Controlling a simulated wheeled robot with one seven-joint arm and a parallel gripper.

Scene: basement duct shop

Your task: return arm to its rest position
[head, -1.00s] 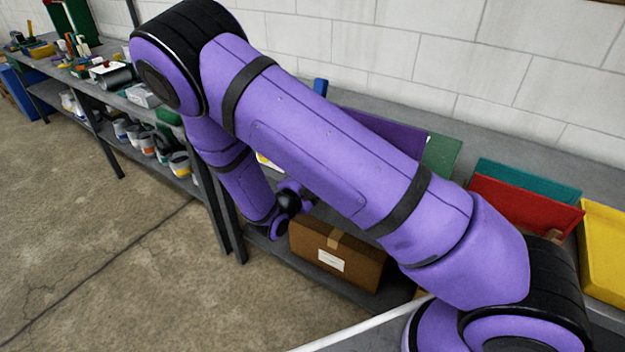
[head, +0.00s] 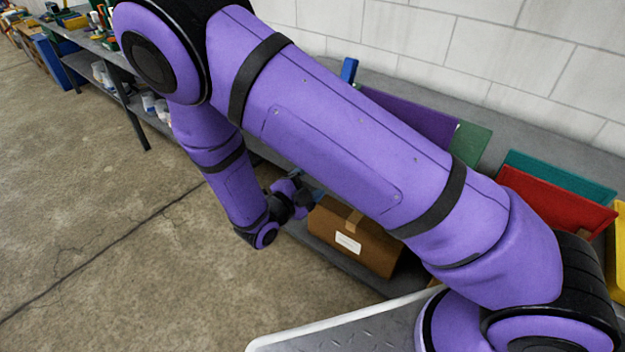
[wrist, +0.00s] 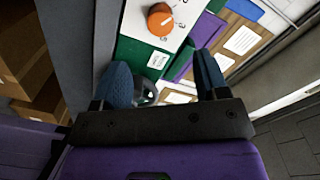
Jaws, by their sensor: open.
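My purple arm (head: 330,140) stretches across the head view from lower right to upper left, then bends down to my wrist beside the shelf. My gripper's fingers are mostly hidden there. In the wrist view my gripper (wrist: 163,80) shows two blue fingers spread apart, with nothing held between them. Beyond the fingers are a green panel (wrist: 135,55), a white plate with an orange knob (wrist: 160,20) and a purple panel (wrist: 205,32). A grey rounded thing partly shows behind the left finger; I cannot tell what it is.
A brown taped box (head: 365,250) sits on the lower shelf near my wrist. Red (head: 560,200), teal (head: 585,180) and purple (head: 425,122) pieces stand on the bench by the block wall (head: 480,50). Open concrete floor (head: 90,210) lies at left.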

